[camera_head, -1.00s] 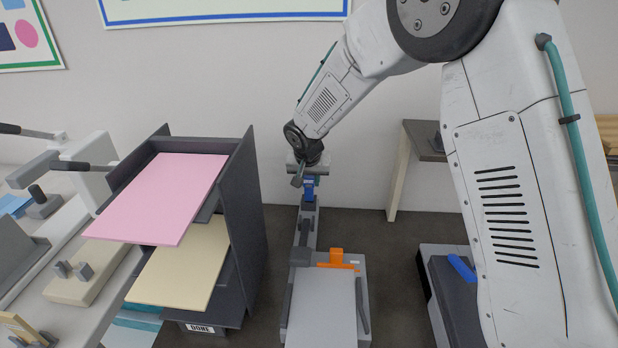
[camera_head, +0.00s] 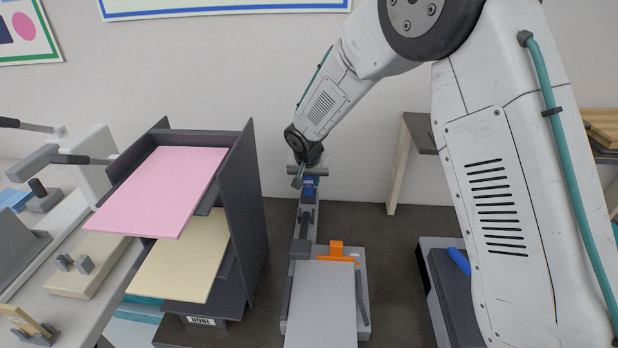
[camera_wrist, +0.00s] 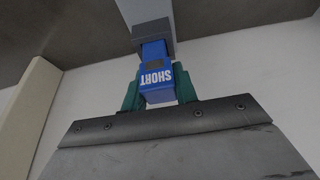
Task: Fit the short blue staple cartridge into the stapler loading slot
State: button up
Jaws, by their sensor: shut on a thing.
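The short blue staple cartridge (camera_wrist: 157,78), marked SHORT, is held between the teal fingers of my gripper (camera_wrist: 160,92) in the wrist view. In the head view my gripper (camera_head: 308,179) is at the far end of the grey stapler (camera_head: 305,218), with a bit of the blue cartridge (camera_head: 308,184) showing below it. I cannot tell how far in the cartridge sits.
A dark paper rack (camera_head: 250,200) with pink and cream sheets stands left of the stapler. An orange piece (camera_head: 336,250) is on the stapler's base. A dark box (camera_head: 450,300) with a blue item stands at the right. A wall is close behind my gripper.

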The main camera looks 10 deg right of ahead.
jog(key=shift+f, duration=0.25)
jog(key=o, duration=1)
jog(key=shift+o, duration=0.2)
jog(key=v, duration=0.7)
jog(key=shift+r, duration=0.35)
jog(key=shift+s, duration=0.15)
